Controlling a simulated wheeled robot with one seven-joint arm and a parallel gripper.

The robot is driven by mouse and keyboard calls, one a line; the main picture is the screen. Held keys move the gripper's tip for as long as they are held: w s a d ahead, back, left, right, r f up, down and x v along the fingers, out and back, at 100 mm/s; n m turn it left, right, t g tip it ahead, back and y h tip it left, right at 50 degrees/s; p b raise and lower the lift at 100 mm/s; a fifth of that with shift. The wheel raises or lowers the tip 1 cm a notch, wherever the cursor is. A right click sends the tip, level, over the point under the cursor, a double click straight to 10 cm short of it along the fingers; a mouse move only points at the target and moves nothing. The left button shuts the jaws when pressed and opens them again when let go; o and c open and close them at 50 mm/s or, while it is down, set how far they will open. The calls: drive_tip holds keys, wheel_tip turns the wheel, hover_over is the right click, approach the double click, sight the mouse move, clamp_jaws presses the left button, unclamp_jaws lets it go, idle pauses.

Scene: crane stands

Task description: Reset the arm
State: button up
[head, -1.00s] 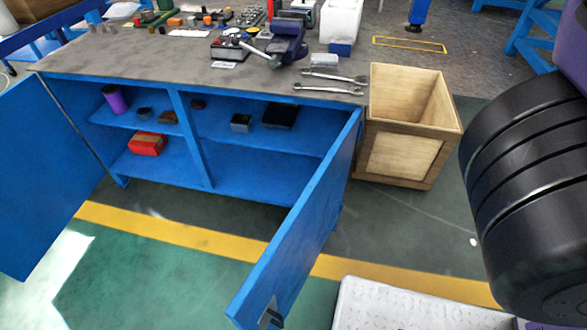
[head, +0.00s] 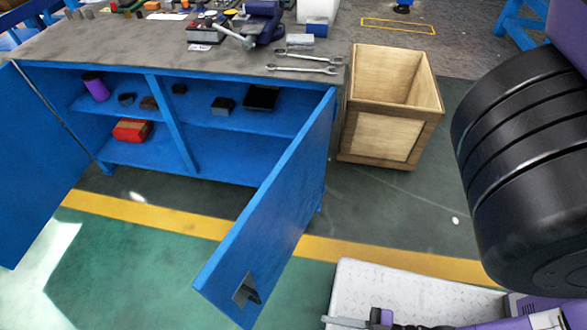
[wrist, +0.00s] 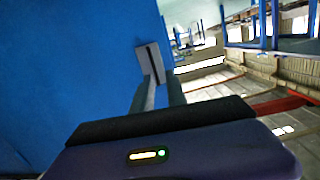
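My gripper (head: 338,321) shows at the bottom edge of the head view, pointing left, with part of my arm to its right. In the wrist view its narrow fingers (wrist: 157,92) extend up the middle, and I cannot tell whether they are apart or closed. No object shows clearly in them. The near blue cabinet door (head: 275,210) stands open, with its dark handle (head: 245,290) to the left of my gripper and apart from it in the head view. In the wrist view the blue door (wrist: 70,70) fills the left side, with a grey handle plate (wrist: 150,62) beyond the fingers.
The blue cabinet's other door (head: 40,165) is open at the left. Its shelves hold a purple can (head: 96,88), a red box (head: 132,130) and small items. A wooden crate (head: 385,133) stands right of it. Wrenches (head: 303,69) lie on top. Green floor is clear.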

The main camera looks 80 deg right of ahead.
drive_tip(key=w+d+r+g, duration=0.1)
drive_tip(key=w+r, duration=0.4)
drive_tip(key=r, duration=0.6)
drive_tip(key=w+d+r, duration=0.1)
drive_tip(key=w+r, duration=0.3)
drive_tip(key=r, duration=0.6)
wheel_tip(320, 180, up, 23)
drive_tip(key=p, duration=2.1)
drive_tip(key=shift+s+d+f+g+h, duration=0.2)
drive_tip(key=shift+d+g+h, duration=0.1)
drive_tip(key=shift+d+h, duration=0.1)
